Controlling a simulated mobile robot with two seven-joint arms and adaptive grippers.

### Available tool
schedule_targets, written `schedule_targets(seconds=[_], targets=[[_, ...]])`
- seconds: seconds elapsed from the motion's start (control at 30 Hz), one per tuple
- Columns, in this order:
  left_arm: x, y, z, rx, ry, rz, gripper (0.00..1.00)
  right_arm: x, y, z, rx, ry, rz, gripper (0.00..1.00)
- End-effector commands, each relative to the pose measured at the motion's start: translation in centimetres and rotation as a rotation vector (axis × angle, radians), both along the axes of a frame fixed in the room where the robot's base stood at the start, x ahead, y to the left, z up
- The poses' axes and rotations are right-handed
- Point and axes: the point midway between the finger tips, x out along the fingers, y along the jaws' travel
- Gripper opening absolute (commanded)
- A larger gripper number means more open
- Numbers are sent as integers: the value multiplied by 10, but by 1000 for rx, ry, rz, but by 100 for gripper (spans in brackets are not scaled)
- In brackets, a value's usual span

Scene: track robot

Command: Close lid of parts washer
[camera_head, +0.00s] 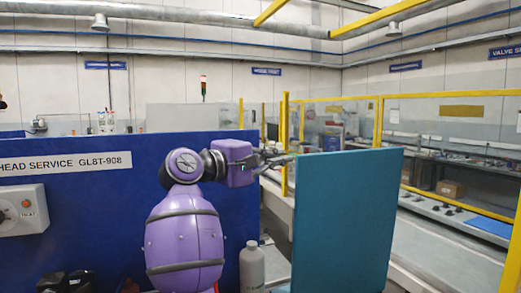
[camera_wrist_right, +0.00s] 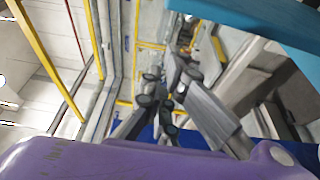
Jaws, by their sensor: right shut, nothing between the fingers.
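A teal flat panel (camera_head: 345,220), which looks like the raised lid of the parts washer, stands upright at the right of centre in the head view. The washer's body below it is out of frame. A teal edge (camera_wrist_right: 285,25) crosses the upper right corner of the right wrist view. My right gripper (camera_head: 284,160) is shut and empty, level with the panel's upper left edge. Its fingertips are close to that edge; I cannot tell whether they touch it. Its fingers also show in the wrist view (camera_wrist_right: 168,92). My left gripper is not in view.
A blue wall panel (camera_head: 90,215) with a grey switch box (camera_head: 22,210) stands at the left. A grey bottle (camera_head: 252,266) stands low, left of the teal panel. Yellow guard frames (camera_head: 378,122) and a long workbench (camera_head: 460,205) lie behind at the right.

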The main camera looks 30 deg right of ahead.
Motion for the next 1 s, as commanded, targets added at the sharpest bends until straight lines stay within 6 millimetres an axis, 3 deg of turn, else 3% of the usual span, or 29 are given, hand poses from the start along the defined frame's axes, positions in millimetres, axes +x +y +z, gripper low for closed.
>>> schedule_targets(seconds=[0.1,0.3,0.77,1.0], targets=[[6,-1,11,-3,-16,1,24,-17,5,4,0,-5,5,0],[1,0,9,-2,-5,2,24,-28,6,1,0,-1,5,0],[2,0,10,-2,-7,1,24,-29,6,-1,-1,-1,4,0],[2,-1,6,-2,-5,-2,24,-28,-4,-3,-3,-21,3,0]])
